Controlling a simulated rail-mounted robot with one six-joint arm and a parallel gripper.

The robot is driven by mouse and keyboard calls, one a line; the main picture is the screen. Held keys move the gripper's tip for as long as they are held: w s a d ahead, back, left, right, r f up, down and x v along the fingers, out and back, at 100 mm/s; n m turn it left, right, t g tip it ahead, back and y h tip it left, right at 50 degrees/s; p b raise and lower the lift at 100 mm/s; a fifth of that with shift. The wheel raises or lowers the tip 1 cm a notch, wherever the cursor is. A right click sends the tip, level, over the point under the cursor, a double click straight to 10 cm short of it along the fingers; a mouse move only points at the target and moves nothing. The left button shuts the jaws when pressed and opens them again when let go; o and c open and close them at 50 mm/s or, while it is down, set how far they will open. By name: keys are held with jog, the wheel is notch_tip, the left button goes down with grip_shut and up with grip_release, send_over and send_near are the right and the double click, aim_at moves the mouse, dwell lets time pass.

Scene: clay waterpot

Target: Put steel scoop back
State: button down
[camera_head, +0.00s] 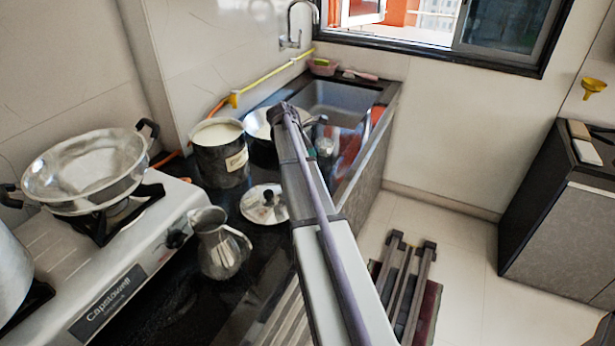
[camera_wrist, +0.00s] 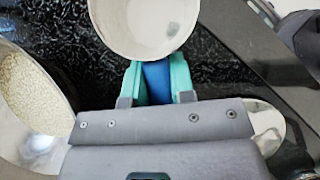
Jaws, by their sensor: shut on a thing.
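My gripper (camera_wrist: 159,84) is shut on the blue handle (camera_wrist: 157,78) of the steel scoop, with a teal finger on each side. The scoop's round, pale bowl (camera_wrist: 146,22) shows at the top of the wrist view, partly cut off by the frame edge. It is over the black counter; its height above it is unclear. A steel pot with pale grains (camera_wrist: 33,92) stands at the left of the wrist view. In the head view my arm hides much of the counter, and I cannot make out the scoop there.
A labelled dark pot (camera_head: 222,161) with pale contents stands on the counter. A steel lid (camera_head: 265,208) and a metal jug (camera_head: 218,254) are nearby. A stove with a steel wok (camera_head: 84,178) is at left. The sink (camera_head: 338,104) is at the back.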

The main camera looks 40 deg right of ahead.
jog(key=shift+f+b, duration=2.25)
jog(key=shift+f, duration=0.6)
jog(key=c, duration=1)
grip_release()
jog(key=shift+r, duration=0.1)
jog(key=p+v, duration=1.2)
jog(key=v, duration=0.1)
jog(key=shift+s+d+r, duration=0.15)
jog(key=shift+d+r, duration=0.05)
jog(key=shift+d, duration=0.1)
jog(key=shift+a, duration=0.15)
jog(key=shift+f, duration=0.1)
